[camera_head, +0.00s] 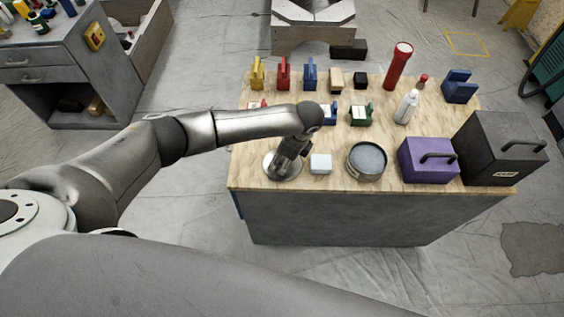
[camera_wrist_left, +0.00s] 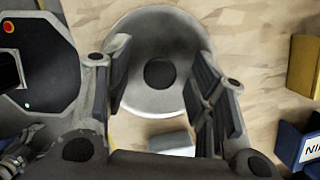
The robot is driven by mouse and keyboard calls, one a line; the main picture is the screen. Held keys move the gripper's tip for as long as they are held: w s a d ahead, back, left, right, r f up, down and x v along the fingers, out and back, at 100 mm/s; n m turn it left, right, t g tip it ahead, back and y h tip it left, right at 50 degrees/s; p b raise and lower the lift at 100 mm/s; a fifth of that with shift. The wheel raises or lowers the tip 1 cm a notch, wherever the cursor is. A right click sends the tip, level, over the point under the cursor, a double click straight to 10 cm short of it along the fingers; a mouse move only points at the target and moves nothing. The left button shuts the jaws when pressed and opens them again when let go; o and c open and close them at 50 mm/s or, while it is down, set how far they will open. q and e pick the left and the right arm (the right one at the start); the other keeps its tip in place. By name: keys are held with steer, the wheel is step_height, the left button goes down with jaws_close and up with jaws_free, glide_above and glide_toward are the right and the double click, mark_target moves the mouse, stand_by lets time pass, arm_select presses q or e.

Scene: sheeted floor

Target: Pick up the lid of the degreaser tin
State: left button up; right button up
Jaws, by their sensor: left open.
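The lid is a round grey metal disc with a dark knob in its centre. It lies on the wooden tabletop at the near left in the head view (camera_head: 270,168) and fills the upper middle of the left wrist view (camera_wrist_left: 155,35). The degreaser tin (camera_head: 367,160) seems to be the round, open-looking tin to its right. My left gripper (camera_head: 287,160) points down over the lid. In the left wrist view the open gripper (camera_wrist_left: 160,70) has a finger on either side of the knob, with nothing between them clearly gripped. My right gripper is out of view.
A purple toolbox (camera_head: 427,162) and a black case (camera_head: 500,150) stand at the right. Small coloured bins, a white bottle (camera_head: 406,107) and a red cylinder (camera_head: 398,66) stand behind.

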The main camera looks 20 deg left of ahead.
arm_select(q)
steer(key=c, duration=1)
steer(key=shift+r, duration=0.2)
